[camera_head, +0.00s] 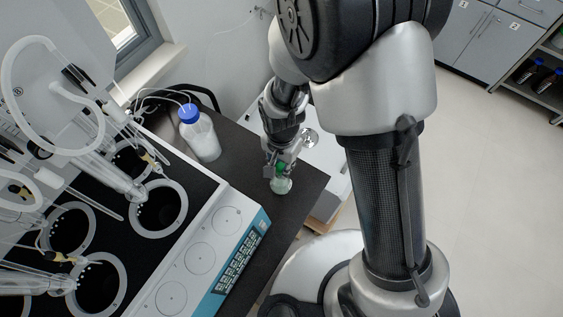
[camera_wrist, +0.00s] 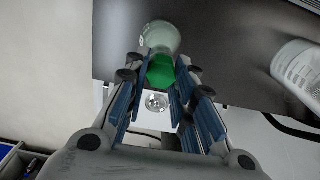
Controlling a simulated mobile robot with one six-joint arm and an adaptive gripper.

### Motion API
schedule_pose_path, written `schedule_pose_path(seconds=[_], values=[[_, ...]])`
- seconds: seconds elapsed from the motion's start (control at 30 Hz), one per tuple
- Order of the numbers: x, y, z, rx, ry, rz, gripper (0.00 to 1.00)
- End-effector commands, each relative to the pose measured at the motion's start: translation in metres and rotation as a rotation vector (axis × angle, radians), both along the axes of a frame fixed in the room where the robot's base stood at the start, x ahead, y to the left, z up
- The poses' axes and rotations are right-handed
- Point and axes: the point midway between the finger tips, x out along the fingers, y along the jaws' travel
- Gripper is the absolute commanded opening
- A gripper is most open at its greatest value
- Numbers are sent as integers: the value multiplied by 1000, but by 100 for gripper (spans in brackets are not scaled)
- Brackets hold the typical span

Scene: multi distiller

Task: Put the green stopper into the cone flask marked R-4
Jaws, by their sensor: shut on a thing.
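The green stopper (camera_head: 280,168) is between the fingers of my gripper (camera_head: 281,167), which is shut on it. In the wrist view the stopper (camera_wrist: 160,73) shows as a bright green block between the blue-padded fingers of my gripper (camera_wrist: 160,82). A clear cone flask (camera_head: 281,186) stands on the dark bench right below the stopper. In the wrist view the flask (camera_wrist: 160,38) lies directly beyond the stopper, in line with it. I cannot tell whether the stopper is in the neck or just above it. The flask's mark is too small to read.
A blue-capped bottle (camera_head: 200,135) stands on the dark bench (camera_head: 240,165) left of the flask; it shows in the wrist view (camera_wrist: 298,70) at the right. The multi distiller (camera_head: 215,255) with glass tubing fills the left. The bench edge is close to the flask's right.

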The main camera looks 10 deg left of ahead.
Motion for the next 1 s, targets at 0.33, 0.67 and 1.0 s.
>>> schedule_pose_path(seconds=[0.33,0.67,1.0], values=[[0,0,-2,0,0,0,16],[0,0,-2,0,0,0,43],[0,0,-2,0,0,0,47]])
